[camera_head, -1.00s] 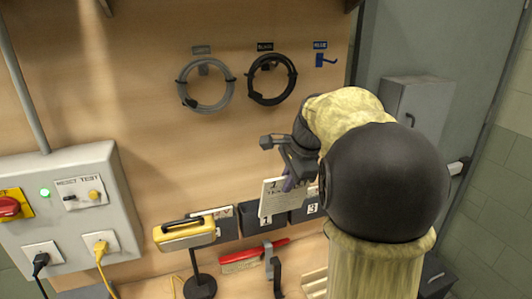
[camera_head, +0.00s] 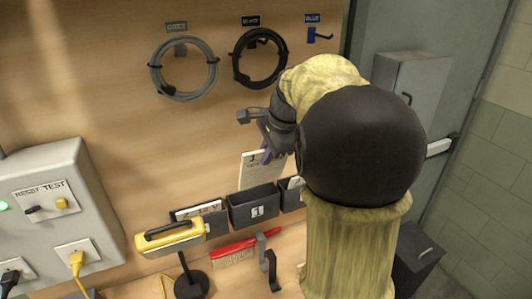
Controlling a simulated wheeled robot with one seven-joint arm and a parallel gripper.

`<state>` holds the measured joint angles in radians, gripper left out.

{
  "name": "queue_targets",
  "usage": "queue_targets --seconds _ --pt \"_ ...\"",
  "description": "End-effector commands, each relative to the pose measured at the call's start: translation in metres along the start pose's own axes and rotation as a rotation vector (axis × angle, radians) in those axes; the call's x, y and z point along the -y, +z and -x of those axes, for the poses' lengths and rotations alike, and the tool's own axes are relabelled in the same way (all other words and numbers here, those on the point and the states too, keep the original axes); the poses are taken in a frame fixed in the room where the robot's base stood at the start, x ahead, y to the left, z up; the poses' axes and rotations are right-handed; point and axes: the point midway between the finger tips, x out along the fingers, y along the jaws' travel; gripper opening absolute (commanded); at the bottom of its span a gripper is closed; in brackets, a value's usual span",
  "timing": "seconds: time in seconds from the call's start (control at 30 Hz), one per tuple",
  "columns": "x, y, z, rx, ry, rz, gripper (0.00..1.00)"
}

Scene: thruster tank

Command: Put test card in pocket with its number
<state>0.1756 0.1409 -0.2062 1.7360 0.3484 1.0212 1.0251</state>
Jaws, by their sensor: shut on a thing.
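My gripper (camera_head: 268,156) is shut on the top part of a white test card (camera_head: 256,172).
A yellow tester (camera_head: 168,240) with a black handle stands left of the pockets. A red brush (camera_head: 240,250) and dark hooks (camera_head: 268,262) are below them. Cable coils (camera_head: 183,68) hang above. A grey switch box (camera_head: 55,205) is at left.

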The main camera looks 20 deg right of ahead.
Motion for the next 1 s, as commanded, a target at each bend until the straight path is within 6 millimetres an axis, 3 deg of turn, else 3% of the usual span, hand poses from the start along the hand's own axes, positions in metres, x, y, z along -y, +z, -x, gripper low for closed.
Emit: queue_targets --seconds 1.0 --pt "-0.001 -0.009 -0.06 0.0 0.0 0.0 0.0"
